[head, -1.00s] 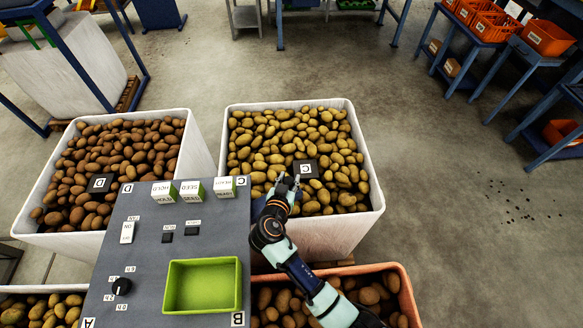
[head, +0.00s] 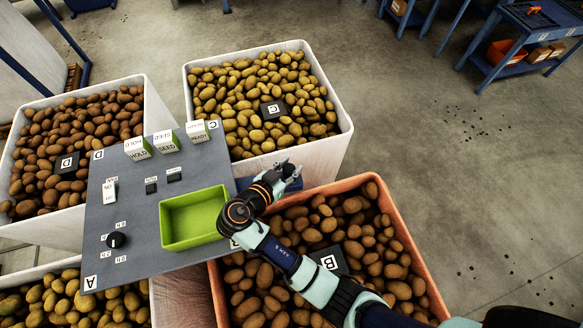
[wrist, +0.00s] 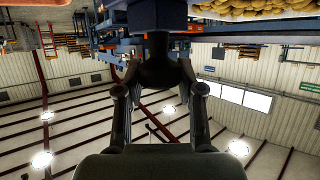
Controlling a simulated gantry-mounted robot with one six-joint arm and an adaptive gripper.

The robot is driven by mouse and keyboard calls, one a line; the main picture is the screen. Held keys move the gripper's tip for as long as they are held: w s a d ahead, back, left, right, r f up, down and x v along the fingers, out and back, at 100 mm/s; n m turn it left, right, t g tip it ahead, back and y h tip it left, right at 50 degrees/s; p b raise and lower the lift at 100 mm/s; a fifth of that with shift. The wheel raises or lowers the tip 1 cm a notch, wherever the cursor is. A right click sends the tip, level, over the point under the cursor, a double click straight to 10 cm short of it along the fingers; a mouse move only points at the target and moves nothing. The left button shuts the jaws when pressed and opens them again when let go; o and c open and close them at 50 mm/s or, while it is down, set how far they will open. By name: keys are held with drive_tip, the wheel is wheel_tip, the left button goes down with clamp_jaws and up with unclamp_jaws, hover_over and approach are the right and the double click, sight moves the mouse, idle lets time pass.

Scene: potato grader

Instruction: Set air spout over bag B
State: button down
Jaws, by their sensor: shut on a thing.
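Bag B (head: 381,193) is an orange-rimmed bin full of brown potatoes, with a dark B tag (head: 328,262) lying on them. My gripper (head: 287,170) is over the gap between bag B's back rim and bag C, beside the grey panel's right end. In the wrist view its fingers (wrist: 160,88) are closed around a dark rounded piece, which appears to be the air spout (wrist: 158,48). A blue part of it shows just below the fingers in the head view (head: 294,184). The spout's opening is hidden.
Bag C (head: 338,100) stands behind with lighter potatoes, and bag D (head: 152,95) at the left. The grey control panel (head: 130,200) carries a green tray (head: 225,200), a knob (head: 116,240) and white flip labels. Open floor lies to the right.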

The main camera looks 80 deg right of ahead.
drive_tip(key=shift+f, duration=0.1)
drive_tip(key=c, duration=0.7)
unclamp_jaws()
wheel_tip(320, 180, up, 10)
drive_tip(key=shift+r, duration=0.1)
